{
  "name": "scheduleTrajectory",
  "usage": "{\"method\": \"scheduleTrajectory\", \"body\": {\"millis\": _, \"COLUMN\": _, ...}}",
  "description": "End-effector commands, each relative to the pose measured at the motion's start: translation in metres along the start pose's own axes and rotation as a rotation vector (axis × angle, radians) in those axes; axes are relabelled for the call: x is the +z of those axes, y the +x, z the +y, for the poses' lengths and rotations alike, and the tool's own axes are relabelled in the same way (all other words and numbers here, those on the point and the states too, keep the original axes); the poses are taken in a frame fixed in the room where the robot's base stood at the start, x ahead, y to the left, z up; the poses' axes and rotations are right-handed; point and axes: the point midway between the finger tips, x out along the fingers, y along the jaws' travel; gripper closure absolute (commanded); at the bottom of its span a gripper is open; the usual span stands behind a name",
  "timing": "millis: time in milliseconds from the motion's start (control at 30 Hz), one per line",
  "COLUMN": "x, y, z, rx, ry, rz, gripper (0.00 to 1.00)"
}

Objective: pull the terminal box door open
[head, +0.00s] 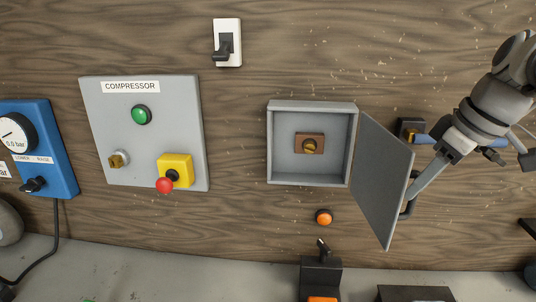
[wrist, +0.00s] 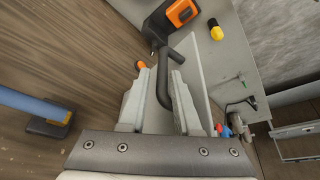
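The grey terminal box (head: 271,145) is on the wooden wall, and its inside shows a brown block with a brass-coloured knob (head: 309,146). Its door (head: 380,178) is hinged on the right side and stands swung wide open, out from the wall. The black door handle (head: 411,190) is on the door's outer face. My gripper (head: 413,194) reaches in from the right and is at the handle. In the wrist view, the fingers (wrist: 163,75) sit on both sides of the black handle bar (wrist: 164,94) and appear closed on it, with the door edge-on (wrist: 194,75) beside them.
A blue-handled part (head: 412,131) is on the wall behind my gripper. An orange button (head: 323,217) is below the box, and a dark lever unit (head: 321,274) stands on the bench. The compressor panel (head: 140,160) is to the left.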

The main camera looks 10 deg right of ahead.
Motion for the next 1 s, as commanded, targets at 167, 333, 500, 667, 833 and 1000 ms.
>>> {"method": "scheduleTrajectory", "body": {"millis": 167, "x": -0.005, "y": -0.001, "z": 0.000, "rx": 0.005, "ry": -0.005, "rz": 0.011, "gripper": 0.53}}
{"method": "scheduleTrajectory", "body": {"millis": 333, "x": -0.004, "y": -0.001, "z": 0.000, "rx": 0.005, "ry": -0.004, "rz": 0.010, "gripper": 0.53}}
{"method": "scheduleTrajectory", "body": {"millis": 500, "x": -0.004, "y": -0.004, "z": 0.001, "rx": 0.005, "ry": -0.003, "rz": 0.010, "gripper": 0.53}}
{"method": "scheduleTrajectory", "body": {"millis": 667, "x": -0.004, "y": -0.026, "z": 0.001, "rx": 0.008, "ry": -0.003, "rz": 0.011, "gripper": 0.53}}
{"method": "scheduleTrajectory", "body": {"millis": 833, "x": -0.003, "y": -0.067, "z": 0.001, "rx": 0.010, "ry": -0.002, "rz": 0.011, "gripper": 0.53}}
{"method": "scheduleTrajectory", "body": {"millis": 1000, "x": -0.003, "y": -0.109, "z": 0.001, "rx": 0.007, "ry": -0.002, "rz": 0.009, "gripper": 0.53}}
